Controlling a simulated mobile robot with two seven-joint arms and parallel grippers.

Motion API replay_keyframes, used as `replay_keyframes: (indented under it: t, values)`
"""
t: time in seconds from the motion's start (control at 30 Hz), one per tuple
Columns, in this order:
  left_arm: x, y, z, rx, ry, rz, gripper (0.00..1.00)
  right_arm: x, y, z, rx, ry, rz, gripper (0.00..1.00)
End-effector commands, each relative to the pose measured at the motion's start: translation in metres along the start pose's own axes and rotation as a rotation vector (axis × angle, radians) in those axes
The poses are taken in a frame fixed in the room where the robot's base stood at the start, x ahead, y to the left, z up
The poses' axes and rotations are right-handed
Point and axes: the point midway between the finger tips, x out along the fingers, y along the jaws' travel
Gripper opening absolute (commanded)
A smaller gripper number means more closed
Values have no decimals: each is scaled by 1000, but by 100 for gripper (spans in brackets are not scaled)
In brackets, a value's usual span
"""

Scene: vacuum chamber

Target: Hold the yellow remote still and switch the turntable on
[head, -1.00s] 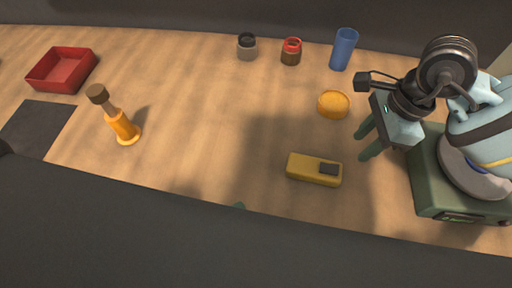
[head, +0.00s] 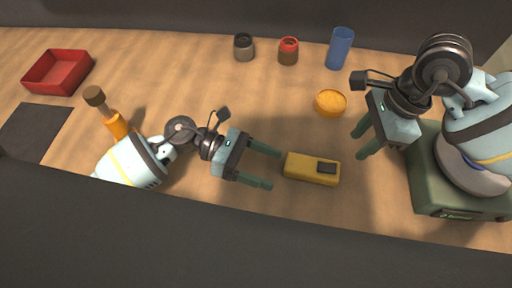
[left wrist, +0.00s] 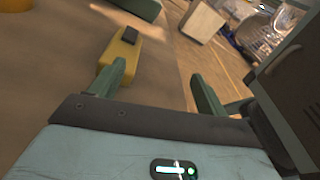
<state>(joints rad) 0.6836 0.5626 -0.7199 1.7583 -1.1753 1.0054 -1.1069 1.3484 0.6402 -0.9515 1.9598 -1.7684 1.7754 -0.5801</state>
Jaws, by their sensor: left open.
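The yellow remote (head: 302,168) lies flat on the wooden table, with a dark patch at its right end. It also shows in the left wrist view (left wrist: 117,60), just beyond one fingertip. My left gripper (head: 275,168) is open and empty, its fingertips just left of the remote's left end. My right gripper (head: 362,142) is open above the table, right of the remote, with nothing seen between its fingers. The turntable (head: 430,190), a green box with a round grey platter, stands at the right edge, partly hidden by my right arm.
An orange round thing (head: 331,102) lies behind the remote. A grey jar (head: 244,47), a red-topped jar (head: 288,51) and a blue cup (head: 340,48) stand at the back. A red tray (head: 58,73) and an orange bottle-like thing (head: 113,124) are at left.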

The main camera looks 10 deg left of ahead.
Motion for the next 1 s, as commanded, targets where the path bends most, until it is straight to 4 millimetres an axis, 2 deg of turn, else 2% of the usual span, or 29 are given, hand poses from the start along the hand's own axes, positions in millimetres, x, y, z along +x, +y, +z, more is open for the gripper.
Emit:
replay_keyframes:
  t: [0.03, 0.1, 0.2, 0.5, 0.67, 1.0]
  values:
    - [-8, 15, -4, 71, 56, 33, 76, 0, 0, 0, 0, 0, 0, 36]
    - [-15, 29, -9, 151, 119, 66, 76, 0, 0, 0, 0, 0, 0, 36]
    - [-24, 44, -14, 227, 180, 96, 76, 0, 0, 0, 0, 0, 0, 36]
    - [-28, 52, -16, 273, 215, 112, 76, 0, 0, 0, 0, 0, 0, 36]
    - [-16, 53, -18, 270, 211, 111, 76, 0, 0, 0, 0, 0, 0, 36]
    - [30, 60, -27, 270, 211, 110, 76, 0, 0, 0, 0, 0, 0, 36]
